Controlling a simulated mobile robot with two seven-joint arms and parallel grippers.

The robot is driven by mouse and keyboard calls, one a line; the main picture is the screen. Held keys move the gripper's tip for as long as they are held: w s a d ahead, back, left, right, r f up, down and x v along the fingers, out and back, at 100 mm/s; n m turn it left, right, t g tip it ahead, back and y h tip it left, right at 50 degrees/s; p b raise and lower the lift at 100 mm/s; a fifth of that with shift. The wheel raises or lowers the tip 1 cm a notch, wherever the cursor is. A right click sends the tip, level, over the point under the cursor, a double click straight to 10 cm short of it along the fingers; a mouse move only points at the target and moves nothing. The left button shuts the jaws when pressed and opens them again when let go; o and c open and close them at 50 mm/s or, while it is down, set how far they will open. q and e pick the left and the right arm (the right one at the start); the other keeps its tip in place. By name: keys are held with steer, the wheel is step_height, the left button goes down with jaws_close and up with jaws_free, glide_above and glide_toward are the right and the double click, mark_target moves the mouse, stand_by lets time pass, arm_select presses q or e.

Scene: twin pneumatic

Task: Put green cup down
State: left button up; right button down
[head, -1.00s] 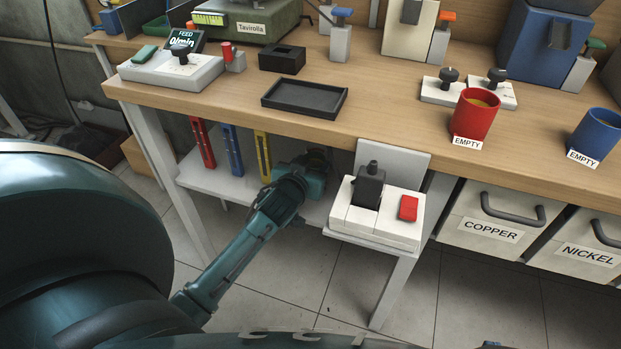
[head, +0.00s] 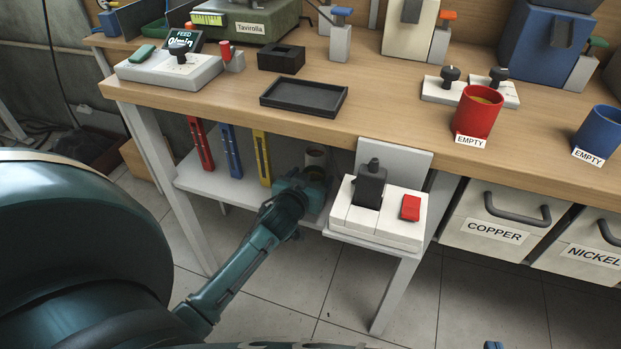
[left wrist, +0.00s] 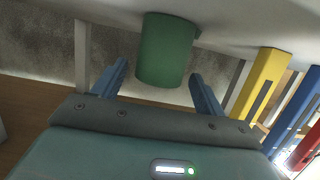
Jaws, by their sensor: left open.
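The green cup (left wrist: 167,50) stands on the white lower shelf under the bench. In the left wrist view, which is upside down, its base meets the shelf surface. In the head view the cup (head: 317,158) shows only partly, behind my left gripper (head: 312,180) and under the bench edge. My left gripper (left wrist: 158,72) is open, with its two blue fingers apart on either side of the cup and gaps between them and it. Only a small blue piece of what appears to be my right gripper (head: 493,345) shows at the bottom edge of the head view.
Red, blue and yellow uprights (head: 262,157) stand on the shelf left of the gripper. A white switch box (head: 375,218) juts out to its right. The bench (head: 380,115) overhead carries a black tray (head: 303,97), a red cup (head: 477,113) and a blue cup (head: 597,132).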

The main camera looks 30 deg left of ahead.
arm_select(q)
steer(key=shift+r, duration=0.1)
steer(key=shift+s+r, duration=0.1)
steer(key=shift+s, duration=0.1)
steer(key=p+v, duration=0.3)
steer(key=v, duration=0.8)
steer(key=s+d+r+m+h, duration=0.2)
steer(key=s+d+m+h, duration=0.1)
steer(key=d, duration=0.5)
steer(key=s+d+r+m+h, duration=0.3)
steer(key=s+d+h, duration=0.2)
steer(key=s+d, duration=0.3)
steer(key=shift+s+d+m+g, duration=0.3)
steer(key=shift+s+d+m, duration=0.1)
steer(key=shift+d, duration=0.3)
arm_select(e)
steer(key=shift+s+d+r+m, duration=0.2)
steer(key=shift+d+r+m, duration=0.05)
steer(key=shift+r, duration=0.35)
steer(key=shift+s+d+r+m, duration=0.2)
steer(key=shift+r+m, duration=0.05)
steer(key=shift+r, duration=0.3)
